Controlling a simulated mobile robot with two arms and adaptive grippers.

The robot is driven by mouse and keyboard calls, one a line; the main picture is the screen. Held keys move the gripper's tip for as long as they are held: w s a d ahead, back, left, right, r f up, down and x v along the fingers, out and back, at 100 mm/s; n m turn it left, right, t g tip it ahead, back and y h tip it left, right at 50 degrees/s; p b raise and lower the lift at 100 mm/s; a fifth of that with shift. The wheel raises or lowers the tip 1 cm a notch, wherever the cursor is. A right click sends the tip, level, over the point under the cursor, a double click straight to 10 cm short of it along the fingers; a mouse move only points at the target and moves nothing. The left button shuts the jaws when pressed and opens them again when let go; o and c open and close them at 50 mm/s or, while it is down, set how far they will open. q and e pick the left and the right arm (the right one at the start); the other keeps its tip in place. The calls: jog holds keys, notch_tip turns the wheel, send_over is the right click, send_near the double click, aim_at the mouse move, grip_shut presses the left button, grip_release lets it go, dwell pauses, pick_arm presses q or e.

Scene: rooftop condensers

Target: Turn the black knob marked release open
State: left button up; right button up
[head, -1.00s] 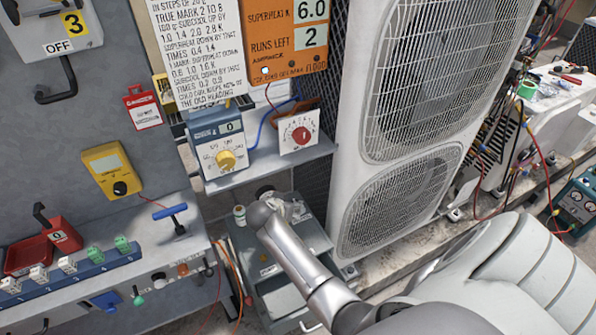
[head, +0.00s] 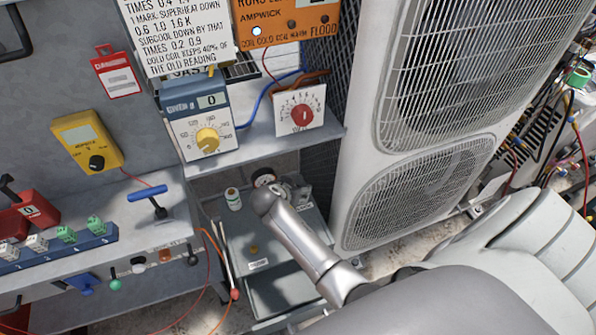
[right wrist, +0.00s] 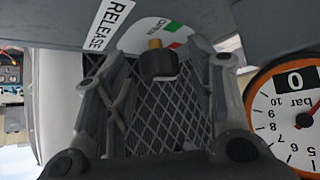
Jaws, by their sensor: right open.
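In the right wrist view a black knob (right wrist: 159,66) with a brass-coloured tip hangs below a grey panel. A white RELEASE label (right wrist: 110,24) is to its left, and a small OPEN label (right wrist: 158,24) with green and red marks is above it. My right gripper (right wrist: 160,85) is open, with one finger on each side of the knob. I cannot tell whether either finger touches it. In the head view my right gripper (head: 288,190) is low under the shelf, mostly hidden behind my own arm, and the knob cannot be made out. My left gripper is not in view.
A round bar gauge (right wrist: 292,112) sits close beside the right finger. In the head view a blue meter (head: 198,115) and a red dial (head: 302,116) stand on the shelf (head: 262,143) above. A large condenser (head: 362,130) stands close on the right.

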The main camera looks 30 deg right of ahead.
jog(key=shift+a+r, duration=0.1)
jog(key=shift+s, duration=0.1)
jog(key=shift+c, duration=0.5)
jog(key=c, duration=0.9)
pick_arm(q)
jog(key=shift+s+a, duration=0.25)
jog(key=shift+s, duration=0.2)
